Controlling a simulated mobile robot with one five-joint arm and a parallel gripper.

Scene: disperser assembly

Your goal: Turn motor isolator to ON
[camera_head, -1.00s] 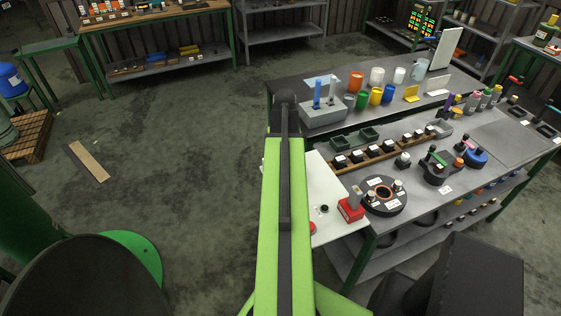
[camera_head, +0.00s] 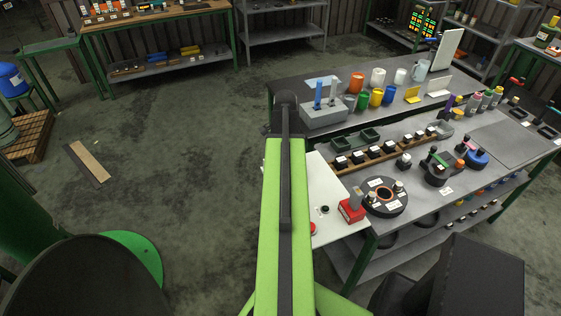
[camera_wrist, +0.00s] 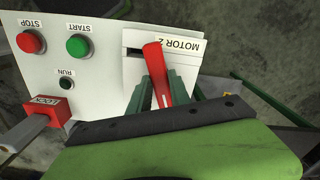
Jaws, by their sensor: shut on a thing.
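The motor isolator is a red lever handle (camera_wrist: 156,68) on a white box labelled MOTOR 2 (camera_wrist: 188,46), seen in the wrist view. My gripper (camera_wrist: 158,88) has its two green fingers on either side of the red handle and is shut on it. The handle sits tilted in its dark slot. In the head view my arm hides the isolator and the gripper. The white panel (camera_head: 322,195) carrying it shows only in part there, to the right of my arm.
The panel also has a red STOP button (camera_wrist: 30,41), a green START button (camera_wrist: 79,46), a black RUN button (camera_wrist: 66,83) and a red LOCK block (camera_wrist: 44,105). The workbench (camera_head: 415,205) at right holds a black round base (camera_head: 372,200) and several small parts.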

